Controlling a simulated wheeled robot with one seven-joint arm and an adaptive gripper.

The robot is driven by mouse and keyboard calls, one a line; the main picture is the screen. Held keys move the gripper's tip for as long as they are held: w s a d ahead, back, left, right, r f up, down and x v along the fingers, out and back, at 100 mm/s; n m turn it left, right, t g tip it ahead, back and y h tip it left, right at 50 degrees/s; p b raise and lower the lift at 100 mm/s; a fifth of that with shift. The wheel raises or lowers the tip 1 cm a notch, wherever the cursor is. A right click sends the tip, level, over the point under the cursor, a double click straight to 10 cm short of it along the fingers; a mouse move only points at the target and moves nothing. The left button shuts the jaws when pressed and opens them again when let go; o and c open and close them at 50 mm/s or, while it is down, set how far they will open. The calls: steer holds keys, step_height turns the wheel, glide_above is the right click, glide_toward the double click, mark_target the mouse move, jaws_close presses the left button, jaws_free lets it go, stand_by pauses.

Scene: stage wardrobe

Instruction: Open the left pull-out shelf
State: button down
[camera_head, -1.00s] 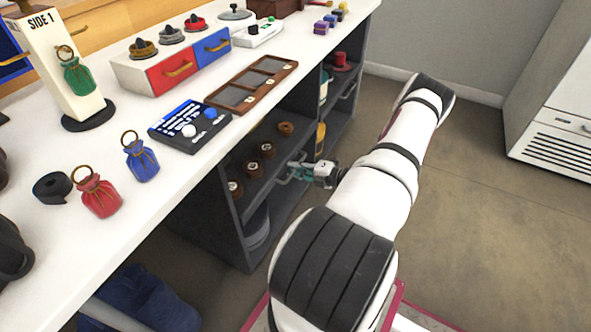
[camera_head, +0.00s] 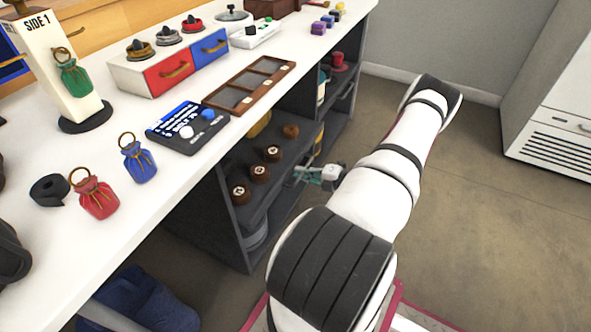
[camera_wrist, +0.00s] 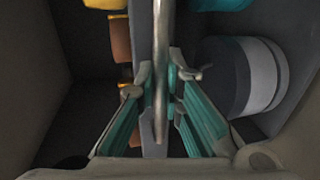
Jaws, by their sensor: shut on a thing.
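The left pull-out shelf (camera_head: 283,170) is in the dark cabinet under the white counter in the head view. It carries several round brown items and stands partly drawn out toward the aisle. My gripper (camera_head: 305,174) is at its front edge. In the wrist view, my gripper (camera_wrist: 160,95) has its teal fingers closed on both sides of a grey metal handle bar (camera_wrist: 160,45) of the shelf. In the head view the handle is too small to make out clearly at the fingers.
A yellow thing (camera_head: 259,123) shows behind the brown items. A pale and dark round container (camera_wrist: 250,75) is at the right in the wrist view. The right cabinet bay holds a red hat-like item (camera_head: 338,62). Open floor (camera_head: 500,230) lies to the right of my arm.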

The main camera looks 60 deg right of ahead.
steer(key=f+b+v, duration=0.1)
steer(key=f+v, duration=0.1)
steer(key=v, duration=0.9)
steer(key=s+f+b+v, duration=0.1)
steer(key=f+b+v, duration=0.1)
steer(key=v, duration=1)
steer(key=shift+f, duration=0.4)
steer(key=shift+a, duration=0.1)
steer(key=c, duration=2)
jaws_free()
steer(key=shift+o, duration=0.2)
steer(key=a+v, duration=0.1)
steer(key=v, duration=1)
steer(key=shift+s+d, duration=0.4)
steer(key=shift+d, duration=0.1)
steer(key=shift+r, duration=0.2)
